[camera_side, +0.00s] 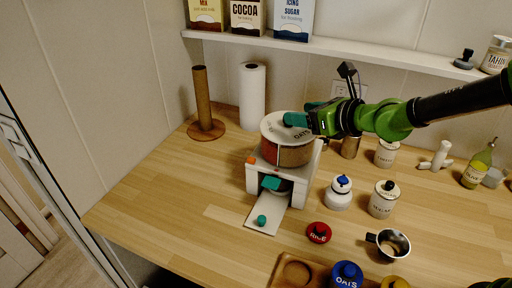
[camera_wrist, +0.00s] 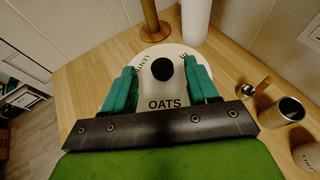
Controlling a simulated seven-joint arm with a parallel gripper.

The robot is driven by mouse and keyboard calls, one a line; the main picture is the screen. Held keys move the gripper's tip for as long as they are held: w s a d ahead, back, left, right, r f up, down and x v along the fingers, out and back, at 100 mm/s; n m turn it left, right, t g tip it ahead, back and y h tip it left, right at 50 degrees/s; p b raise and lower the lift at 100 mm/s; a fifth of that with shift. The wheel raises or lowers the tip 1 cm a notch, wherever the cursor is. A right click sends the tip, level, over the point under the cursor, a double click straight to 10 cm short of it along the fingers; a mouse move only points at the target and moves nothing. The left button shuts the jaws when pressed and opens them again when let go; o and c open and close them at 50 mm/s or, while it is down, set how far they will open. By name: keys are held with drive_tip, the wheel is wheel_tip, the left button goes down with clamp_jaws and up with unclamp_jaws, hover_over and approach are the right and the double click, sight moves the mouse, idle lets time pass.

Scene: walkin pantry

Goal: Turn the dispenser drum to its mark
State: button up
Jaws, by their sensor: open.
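The dispenser drum (camera_side: 287,136) is a wide round drum with a pale lid on a white stand (camera_side: 252,178). In the wrist view its lid (camera_wrist: 168,103) reads OATS on the near side, with other lettering partly hidden, and has a dark round spot near the middle. My gripper (camera_side: 300,113) is over the drum's top. In the wrist view its teal fingers (camera_wrist: 160,88) are apart, one at each side of the lid's middle. I cannot tell whether they touch the lid. An orange tab (camera_side: 251,160) sits on the stand's upper left corner.
A paper roll (camera_side: 252,97) and a wooden roll holder (camera_side: 203,105) stand behind the drum. White jars (camera_side: 339,192), a red RICE lid (camera_side: 319,232) and a metal cup (camera_side: 388,245) are to the right and front. A shelf (camera_side: 340,48) runs above the back.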

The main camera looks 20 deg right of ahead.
wheel_tip(320, 180, up, 6)
drive_tip(key=shift+f, duration=0.1)
